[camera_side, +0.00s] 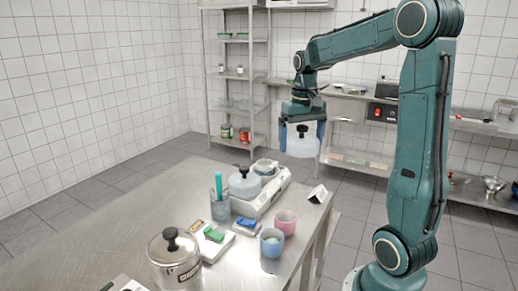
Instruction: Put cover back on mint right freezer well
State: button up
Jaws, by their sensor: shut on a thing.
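My gripper (303,130) is shut on a pale translucent cover (302,150) with a black knob. It holds the cover in the air, above and to the right of the freezer. The freezer (262,203) is a long off-white unit on the steel table. Its far well (265,168) shows an open round top; its contents are too small to make out. A second pale cover (244,184) with a black knob sits over the nearer well.
On the steel table (120,210) stand a clear container with a teal tool (219,203), a pink cup (284,222), a blue cup (272,243) and a lidded metal pot (174,262). A white folded card (318,194) stands near the right edge. The table's left side is clear.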

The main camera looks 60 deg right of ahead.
jog(key=shift+w+d+f, duration=0.15)
jog(key=shift+w+d, duration=0.2)
jog(key=shift+w, duration=0.2)
send_near(265, 160)
jog(key=shift+s+a+f, duration=0.35)
jog(key=shift+a+f, duration=0.15)
jog(key=shift+a, duration=0.1)
jog(key=shift+s+a+f, duration=0.3)
jog(key=shift+a+f, duration=0.2)
jog(key=shift+a, duration=0.1)
jog(key=shift+f, duration=0.2)
jog(key=shift+f, duration=2.95)
jog(key=shift+f, duration=0.2)
jog(key=o, duration=0.6)
jog(key=shift+o, duration=0.2)
